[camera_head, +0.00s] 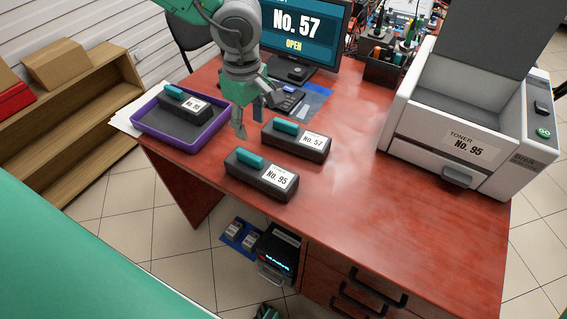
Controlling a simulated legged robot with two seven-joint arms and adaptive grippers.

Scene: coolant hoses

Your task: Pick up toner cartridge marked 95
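The toner cartridge marked No. 95 (261,175) is a dark block with a teal grip on top and a white label. It lies on the red-brown desk, nearest the front edge. A similar cartridge marked No. 57 (296,141) lies just behind it to the right. My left gripper (248,119) points down above the desk, behind the No. 95 cartridge and left of the No. 57 one. Its fingers are apart with nothing between them, and it appears clear of both cartridges. My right gripper is not in view.
A purple tray (207,137) at the left holds another dark cartridge (185,103). A monitor (306,33) reading "No. 57 OPEN" stands behind. An open printer (458,130) labelled "Toner No. 95" stands at the right. The desk's middle (350,200) is clear.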

